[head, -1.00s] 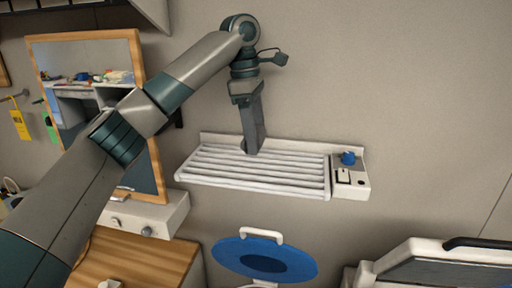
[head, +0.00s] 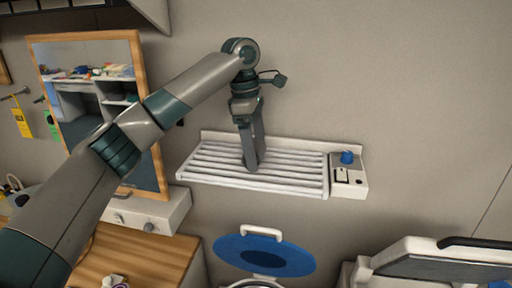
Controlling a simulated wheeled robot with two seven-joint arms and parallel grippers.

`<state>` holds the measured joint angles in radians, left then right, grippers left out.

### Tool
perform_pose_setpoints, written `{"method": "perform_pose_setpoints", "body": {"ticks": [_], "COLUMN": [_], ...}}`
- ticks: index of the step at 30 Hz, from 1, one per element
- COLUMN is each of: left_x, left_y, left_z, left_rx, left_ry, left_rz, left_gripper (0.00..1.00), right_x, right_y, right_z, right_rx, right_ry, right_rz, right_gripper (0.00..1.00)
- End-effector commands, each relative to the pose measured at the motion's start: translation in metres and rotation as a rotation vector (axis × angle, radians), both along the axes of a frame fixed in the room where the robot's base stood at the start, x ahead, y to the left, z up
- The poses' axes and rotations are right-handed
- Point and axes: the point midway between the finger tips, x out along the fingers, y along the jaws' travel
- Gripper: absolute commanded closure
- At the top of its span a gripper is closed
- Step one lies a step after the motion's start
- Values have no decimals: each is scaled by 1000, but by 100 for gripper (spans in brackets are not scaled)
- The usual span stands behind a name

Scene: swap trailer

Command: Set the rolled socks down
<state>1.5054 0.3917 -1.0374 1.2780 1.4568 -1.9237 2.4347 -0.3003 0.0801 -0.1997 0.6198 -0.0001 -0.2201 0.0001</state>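My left gripper (head: 251,165) points down at the white slatted rack (head: 290,180) on the wall, with its fingertips over the middle of the slats. I see the fingers nearly edge-on, so I cannot tell whether they are open or shut. I cannot make out any rolled socks at the fingertips or on the slats; anything between or behind the fingers is hidden. My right gripper is not in view.
A control box with a blue knob (head: 347,157) is at the rack's right end. A wood-framed mirror (head: 140,60) hangs to the left. Below are a wooden counter (head: 150,262), a blue lid (head: 265,257) and a pale case (head: 440,262). The slats right of my gripper are clear.

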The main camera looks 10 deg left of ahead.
Motion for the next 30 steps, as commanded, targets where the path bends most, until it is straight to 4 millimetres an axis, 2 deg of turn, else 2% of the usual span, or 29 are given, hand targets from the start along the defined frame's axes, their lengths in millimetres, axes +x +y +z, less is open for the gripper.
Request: {"method": "perform_pose_setpoints", "body": {"ticks": [13, 17, 30], "left_x": [0, 1, 0], "left_y": [0, 1, 11], "left_z": [4, 11, 73], "left_rx": [0, -1, 2], "left_ry": [-1, -2, -4], "left_rz": [0, 1, 3], "left_gripper": [18, 18, 18], "right_x": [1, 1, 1], "right_y": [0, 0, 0], "right_z": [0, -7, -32], "right_rx": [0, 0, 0], "right_ry": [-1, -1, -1], "right_rz": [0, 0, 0], "right_gripper": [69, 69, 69]}}
